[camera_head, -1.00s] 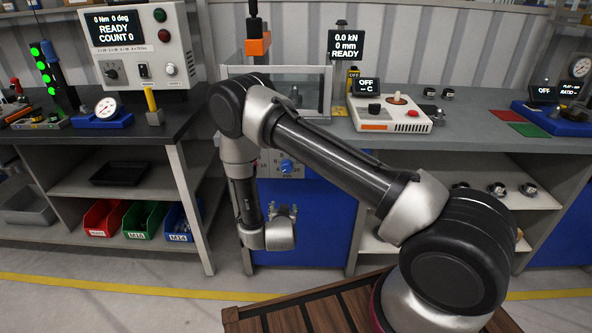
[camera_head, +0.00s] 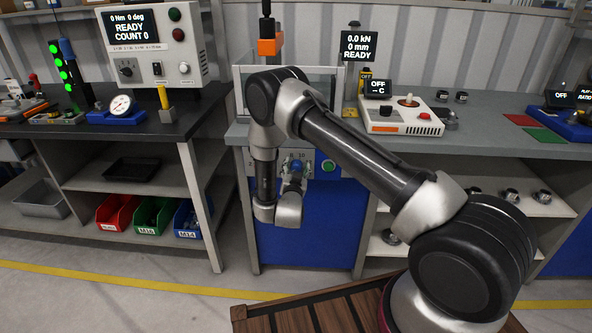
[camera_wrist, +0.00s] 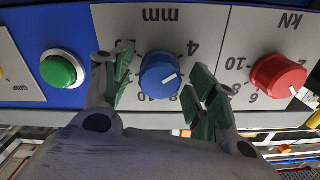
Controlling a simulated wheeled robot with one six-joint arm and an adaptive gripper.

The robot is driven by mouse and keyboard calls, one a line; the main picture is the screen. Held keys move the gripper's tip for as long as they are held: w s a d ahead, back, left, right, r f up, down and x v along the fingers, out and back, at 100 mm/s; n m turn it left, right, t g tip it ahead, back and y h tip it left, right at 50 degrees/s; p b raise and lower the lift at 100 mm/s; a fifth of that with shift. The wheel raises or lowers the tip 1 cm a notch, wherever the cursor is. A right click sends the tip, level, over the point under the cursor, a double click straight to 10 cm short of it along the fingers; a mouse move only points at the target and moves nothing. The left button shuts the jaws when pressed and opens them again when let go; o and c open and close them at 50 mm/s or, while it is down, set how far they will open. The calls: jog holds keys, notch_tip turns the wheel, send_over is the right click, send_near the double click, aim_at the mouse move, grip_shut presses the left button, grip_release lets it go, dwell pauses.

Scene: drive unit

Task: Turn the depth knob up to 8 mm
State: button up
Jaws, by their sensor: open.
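The blue depth knob (camera_wrist: 160,75) sits on a pale panel under the "mm" label in the wrist view. Its white pointer line points to the right side, tilted slightly up. A 4 shows on the scale beside it; other marks are partly hidden by my fingers. My gripper (camera_wrist: 158,88) is open, with one green-padded finger on each side of the knob and gaps between. In the head view my gripper (camera_head: 292,178) is at the front panel by the blue knob (camera_head: 297,165). The display (camera_head: 357,45) reads 0.0 kN, 0 mm, READY.
The red kN knob (camera_wrist: 277,77) is close to the right of my right finger in the wrist view. A green button (camera_wrist: 63,69) is left of my left finger. The blue cabinet (camera_head: 315,235) is below the panel.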

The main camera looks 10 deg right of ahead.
jog(key=c, duration=1)
jog(key=shift+c, duration=0.2)
jog(key=shift+m, duration=0.4)
jog(key=m, duration=0.4)
jog(key=shift+m, duration=0.3)
jog(key=m, duration=0.4)
jog(key=shift+m, duration=0.3)
jog(key=m, duration=0.5)
jog(key=shift+f, duration=0.1)
jog(key=shift+d+f+m, duration=0.1)
jog(key=shift+m, duration=2.3)
